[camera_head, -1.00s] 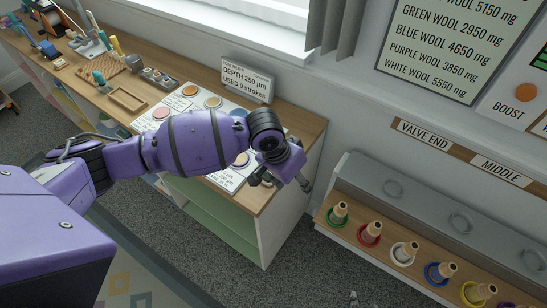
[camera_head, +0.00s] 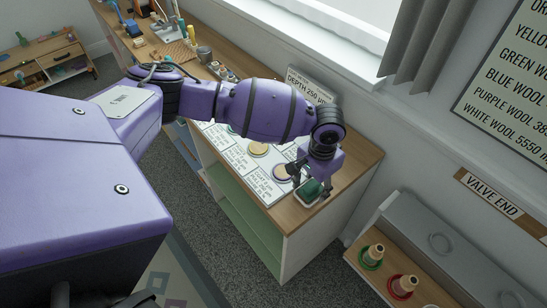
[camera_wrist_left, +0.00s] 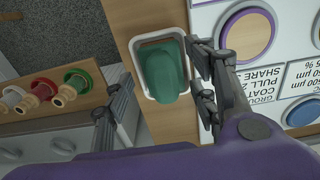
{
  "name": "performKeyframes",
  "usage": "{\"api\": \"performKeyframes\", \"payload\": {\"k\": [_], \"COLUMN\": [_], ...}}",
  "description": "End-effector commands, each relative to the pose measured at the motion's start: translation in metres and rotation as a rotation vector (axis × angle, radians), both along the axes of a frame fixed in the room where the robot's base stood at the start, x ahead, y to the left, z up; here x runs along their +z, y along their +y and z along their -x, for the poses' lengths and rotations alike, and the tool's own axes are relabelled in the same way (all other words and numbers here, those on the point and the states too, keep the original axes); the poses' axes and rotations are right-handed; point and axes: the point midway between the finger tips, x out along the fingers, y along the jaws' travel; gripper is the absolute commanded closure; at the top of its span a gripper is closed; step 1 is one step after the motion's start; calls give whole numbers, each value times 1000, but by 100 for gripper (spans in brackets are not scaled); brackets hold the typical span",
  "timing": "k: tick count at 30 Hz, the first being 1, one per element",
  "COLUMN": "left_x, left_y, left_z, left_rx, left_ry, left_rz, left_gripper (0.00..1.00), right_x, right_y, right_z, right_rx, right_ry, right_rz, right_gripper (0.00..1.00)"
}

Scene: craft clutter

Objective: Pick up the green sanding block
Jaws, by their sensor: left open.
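The green sanding block (camera_head: 309,190) lies in a small white tray (camera_head: 298,200) at the near right end of the wooden counter. In the left wrist view the block (camera_wrist_left: 163,72) sits inside the tray's white rim (camera_wrist_left: 187,80). My left gripper (camera_head: 312,182) is open above the block. In the wrist view its fingers (camera_wrist_left: 160,64) stand on either side of the block, with nothing held. I cannot tell how high the fingertips are above the tray. My right gripper is in neither view.
A white board (camera_head: 240,160) with round coloured pads lies left of the tray. A small sign (camera_head: 310,85) stands behind. Tools and trays fill the counter's far end. A lower grey unit with coloured rings and wooden pegs (camera_head: 402,285) is at right.

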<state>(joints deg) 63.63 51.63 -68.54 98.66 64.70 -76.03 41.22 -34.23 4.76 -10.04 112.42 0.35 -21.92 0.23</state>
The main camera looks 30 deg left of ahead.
Motion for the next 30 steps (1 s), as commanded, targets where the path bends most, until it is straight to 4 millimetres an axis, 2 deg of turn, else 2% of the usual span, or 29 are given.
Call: {"api": "performKeyframes", "payload": {"k": [8, 18, 26, 30], "left_x": [-3, -3, -2, 7], "left_y": [0, -1, -1, -1], "left_z": [-1, -1, -1, -2], "left_rx": [-1, -1, -1, -1], "left_ry": [-2, -2, -3, -6], "left_rz": [1, 1, 1, 2], "left_gripper": [47, 92, 92, 92], "right_x": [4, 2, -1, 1], "right_y": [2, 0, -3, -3], "right_z": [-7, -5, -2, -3], "right_rx": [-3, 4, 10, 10], "right_ry": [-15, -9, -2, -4], "right_rz": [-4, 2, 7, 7], "right_gripper": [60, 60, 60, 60]}}
